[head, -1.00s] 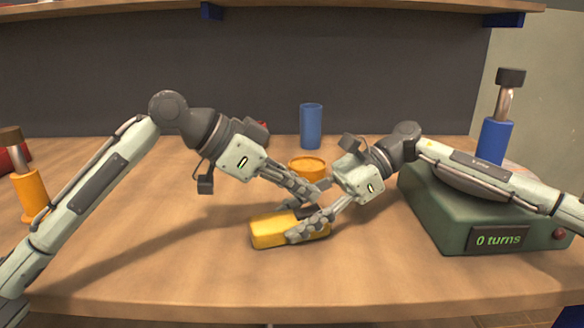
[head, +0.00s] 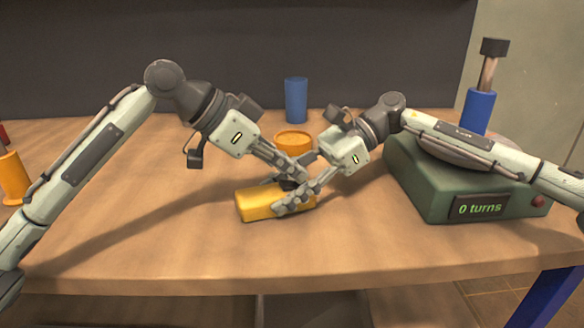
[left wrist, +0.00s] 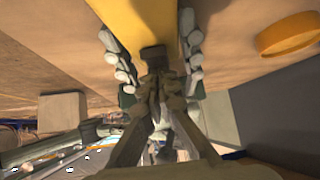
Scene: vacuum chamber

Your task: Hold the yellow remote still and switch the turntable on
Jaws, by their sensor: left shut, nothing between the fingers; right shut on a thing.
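The yellow remote (head: 258,204) lies on the wooden table. My right gripper (head: 284,204) is shut on it, with fingers along both long sides, as the left wrist view (left wrist: 152,45) shows. My left gripper (head: 290,182) is shut and empty, its tips at the remote's right end between the right gripper's fingers. In the left wrist view a dark square patch (left wrist: 153,52) lies at the left fingertips; I cannot tell whether they touch it. The green turntable (head: 420,185) stands at the right, its display (head: 480,208) reading "0 turns".
A blue-handled tool (head: 477,112) stands upright at the turntable, partly behind my right arm. An orange round container (head: 293,142) and a blue cup (head: 296,100) stand behind the grippers. An orange-handled tool (head: 12,180) is at the far left. The table's front is clear.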

